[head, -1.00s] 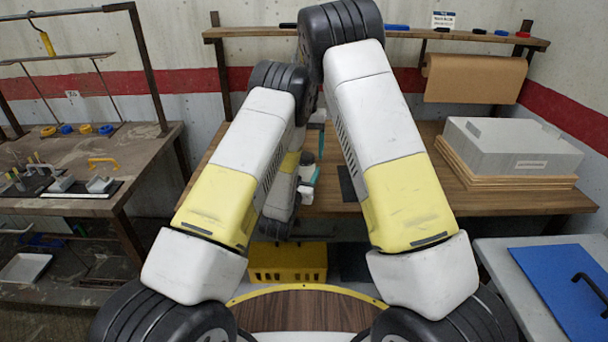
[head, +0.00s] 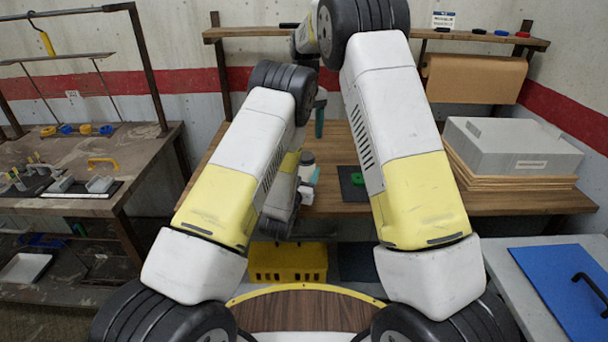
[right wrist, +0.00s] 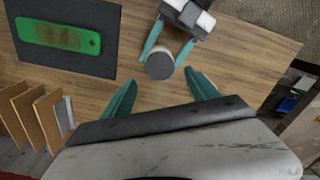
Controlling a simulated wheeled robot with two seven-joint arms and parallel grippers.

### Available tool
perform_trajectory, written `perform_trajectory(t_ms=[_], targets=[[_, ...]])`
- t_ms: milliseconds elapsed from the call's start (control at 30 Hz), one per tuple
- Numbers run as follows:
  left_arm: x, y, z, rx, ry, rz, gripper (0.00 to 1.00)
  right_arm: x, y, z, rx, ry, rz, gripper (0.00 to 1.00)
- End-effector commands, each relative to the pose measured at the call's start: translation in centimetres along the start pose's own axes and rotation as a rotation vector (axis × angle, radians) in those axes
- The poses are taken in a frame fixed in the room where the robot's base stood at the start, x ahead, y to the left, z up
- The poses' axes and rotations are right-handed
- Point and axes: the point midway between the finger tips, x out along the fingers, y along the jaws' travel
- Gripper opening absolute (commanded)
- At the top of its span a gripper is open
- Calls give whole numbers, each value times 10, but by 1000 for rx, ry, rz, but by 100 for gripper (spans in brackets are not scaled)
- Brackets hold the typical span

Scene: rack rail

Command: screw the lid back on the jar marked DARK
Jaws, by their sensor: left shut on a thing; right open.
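A small jar with a round dark grey top (right wrist: 160,66) stands upright between the teal fingers of my left gripper (right wrist: 165,55), which is shut on it. In the head view the jar (head: 307,159) shows a dark top and a paler band. I cannot tell whether the dark top is a lid, and no DARK marking is readable. My right gripper (right wrist: 161,78) is open and empty, its fingers spread to either side just short of the jar in the right wrist view. In the head view its teal finger (head: 320,116) shows above the bench. I see no separate lid.
A green oblong piece with a brown patch (right wrist: 58,37) lies on a dark mat (right wrist: 95,62) beside the jar. The wooden bench (head: 335,207) is clear around it. A grey box (head: 512,150) sits on boards at the right. A yellow crate (head: 288,263) is below.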

Motion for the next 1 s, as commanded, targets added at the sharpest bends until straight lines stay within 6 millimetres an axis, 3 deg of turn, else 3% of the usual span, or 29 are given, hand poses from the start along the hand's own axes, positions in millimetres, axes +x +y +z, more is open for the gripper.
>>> perform_trajectory(t_ms=[233, 667, 1000], targets=[[0, 0, 1, 0, -2, 0, 0, -12, 1, 0, -291, 2, 3, 69], [0, 0, 1, 0, -2, 0, 0, -12, 1, 0, -328, 2, 3, 69], [0, 0, 1, 0, -2, 0, 0, 32, 1, 1, -327, -2, 3, 69]])
